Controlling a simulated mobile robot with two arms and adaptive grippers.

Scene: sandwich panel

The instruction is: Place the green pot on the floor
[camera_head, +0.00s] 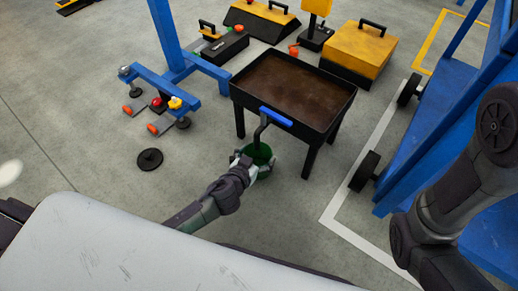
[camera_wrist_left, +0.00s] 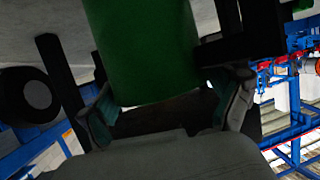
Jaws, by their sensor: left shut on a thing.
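The green pot (camera_head: 262,152) is at the front left side of a dark tray table in the head view. Its green wall also fills the upper middle of the left wrist view (camera_wrist_left: 145,50). My left gripper (camera_head: 257,167) is shut on the pot, with a finger at each side of it in the wrist view (camera_wrist_left: 168,105). The gripper hides part of the pot in the head view. I cannot tell whether the pot's bottom touches the floor. My right arm shows at the right of the head view, but its gripper is out of the picture.
The dark tray table (camera_head: 295,90) stands close behind the pot. A black bar with a blue grip (camera_head: 275,117) rises beside the pot. A black disc (camera_head: 150,159) lies on the floor at the left. A blue wheeled frame (camera_head: 425,130) stands at the right. Floor between is clear.

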